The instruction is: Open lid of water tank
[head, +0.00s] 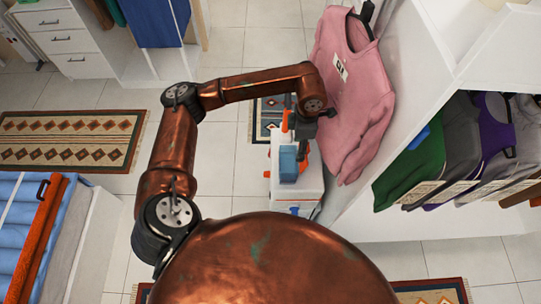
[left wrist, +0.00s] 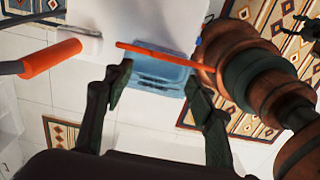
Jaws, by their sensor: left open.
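The water tank (head: 288,164) is a translucent blue box on a white appliance (head: 310,186) with orange parts, at the middle right of the head view. In the left wrist view the tank (left wrist: 155,78) lies between my finger tips, with a thin orange bar (left wrist: 165,54) across its upper edge. I cannot tell which part is the lid. A black claw shape (left wrist: 304,27), apparently my right gripper, shows at the upper right edge of the wrist view.
A pink sweater (head: 350,90) hangs close beside my left gripper, against a white wardrobe side (head: 400,85). An orange handle (left wrist: 50,57) lies left of the tank in the wrist view. Hanging clothes (head: 480,140) fill the wardrobe at right. Tiled floor (head: 225,130) is clear left of the appliance.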

